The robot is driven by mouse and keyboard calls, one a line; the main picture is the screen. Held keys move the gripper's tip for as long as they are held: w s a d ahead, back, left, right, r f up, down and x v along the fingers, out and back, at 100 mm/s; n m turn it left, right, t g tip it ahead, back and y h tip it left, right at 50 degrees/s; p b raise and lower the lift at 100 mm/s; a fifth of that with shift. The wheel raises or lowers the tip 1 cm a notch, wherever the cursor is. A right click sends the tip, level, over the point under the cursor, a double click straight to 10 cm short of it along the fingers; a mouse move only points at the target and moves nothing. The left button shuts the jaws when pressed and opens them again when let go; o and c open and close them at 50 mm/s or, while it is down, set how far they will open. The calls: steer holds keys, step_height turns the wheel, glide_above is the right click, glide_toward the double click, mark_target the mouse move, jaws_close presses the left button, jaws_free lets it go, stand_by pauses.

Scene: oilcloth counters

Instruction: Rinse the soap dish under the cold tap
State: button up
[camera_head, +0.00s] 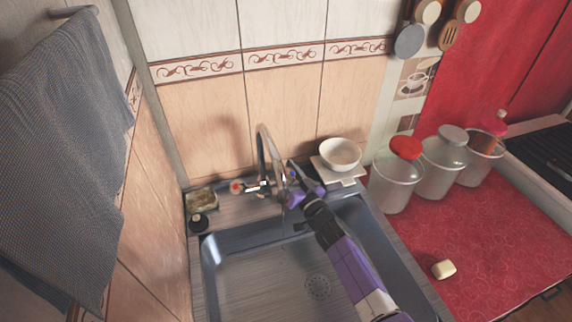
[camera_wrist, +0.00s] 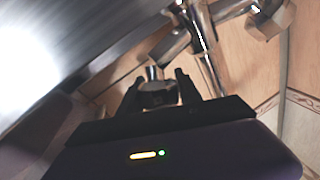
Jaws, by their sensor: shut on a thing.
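The chrome tap (camera_head: 268,160) stands at the back edge of the sink, with a red-marked handle (camera_head: 236,187) on its left. My gripper (camera_head: 292,179) is at the tap's right side, where a bit of blue shows. In the wrist view, my gripper (camera_wrist: 157,88) has its fingers on either side of a small dark, shiny knob (camera_wrist: 158,95), shut on it. The tap's chrome body also shows in the wrist view (camera_wrist: 201,28).
The sink basin (camera_head: 265,275) is empty around its drain. A white bowl (camera_head: 340,153) sits on the flat white piece. A sponge-like block (camera_head: 201,200) lies left of the tap. A red-lidded jar (camera_head: 397,178) and a soap bar (camera_head: 443,269) are on the red counter.

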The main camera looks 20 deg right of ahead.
mark_target(294, 181)
steer(key=o, duration=1.3)
steer(key=shift+o, duration=0.2)
steer(key=shift+s+d, duration=0.1)
steer(key=p+v, duration=0.2)
steer(key=v, duration=0.5)
steer(key=shift+s+d, duration=0.1)
steer(key=shift+s, duration=0.15)
steer(key=shift+f, duration=0.1)
